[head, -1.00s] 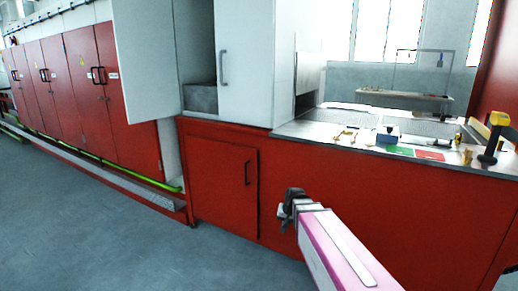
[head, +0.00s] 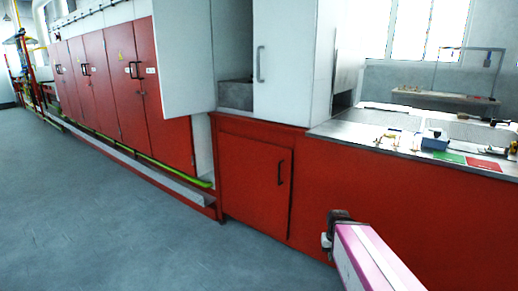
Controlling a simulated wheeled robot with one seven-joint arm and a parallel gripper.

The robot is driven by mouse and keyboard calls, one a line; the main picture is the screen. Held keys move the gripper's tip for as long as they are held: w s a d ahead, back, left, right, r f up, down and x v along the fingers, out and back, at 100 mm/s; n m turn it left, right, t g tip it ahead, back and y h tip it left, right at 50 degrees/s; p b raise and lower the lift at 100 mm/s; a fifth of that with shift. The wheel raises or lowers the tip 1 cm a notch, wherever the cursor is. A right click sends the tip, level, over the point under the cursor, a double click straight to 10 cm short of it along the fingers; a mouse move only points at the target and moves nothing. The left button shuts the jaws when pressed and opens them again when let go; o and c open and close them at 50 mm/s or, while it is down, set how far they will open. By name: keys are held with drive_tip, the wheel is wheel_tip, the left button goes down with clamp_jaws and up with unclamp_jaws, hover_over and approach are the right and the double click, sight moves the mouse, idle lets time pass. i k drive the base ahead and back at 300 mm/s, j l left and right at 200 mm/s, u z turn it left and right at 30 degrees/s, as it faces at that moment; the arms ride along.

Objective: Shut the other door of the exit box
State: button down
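The exit box is a tall white cabinet on a red base. Its left door (head: 184,60) stands swung open toward me. Its right door (head: 285,58), with a grey upright handle (head: 261,64), looks shut across the right half of the front. Between them the opening (head: 232,45) shows a pale inside and a dark grey block (head: 236,95) low down. My gripper (head: 328,236) is at the end of my pink and white arm, low in front of the red base, right of and below both doors, touching neither. Its fingers are small and dark, so their opening is unclear.
A red cupboard door (head: 255,182) with a black handle is shut in the base below. A metal worktop (head: 365,135) with small tools lies to the right. Red cabinets (head: 130,85) line the left, with a green rail (head: 170,172) along their foot. The left floor (head: 90,215) is clear.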

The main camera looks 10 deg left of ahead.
sight(182, 28)
drive_tip(key=i+j+z, duration=0.1)
drive_tip(key=j, duration=0.35)
drive_tip(key=i+j+z, duration=0.1)
drive_tip(key=j, duration=0.3)
drive_tip(key=i+j, duration=0.25)
drive_tip(key=j, duration=0.25)
drive_tip(key=i+j+z, duration=0.15)
drive_tip(key=j, duration=0.3)
drive_tip(key=i+j+z, duration=0.1)
drive_tip(key=j, duration=0.35)
drive_tip(key=j+z, duration=0.2)
drive_tip(key=j, duration=0.7)
drive_tip(key=j+z, duration=0.25)
drive_tip(key=j, duration=0.65)
drive_tip(key=k+j+z, duration=0.2)
drive_tip(key=j, duration=0.7)
drive_tip(key=j+z, duration=0.4)
drive_tip(key=j, duration=1.8)
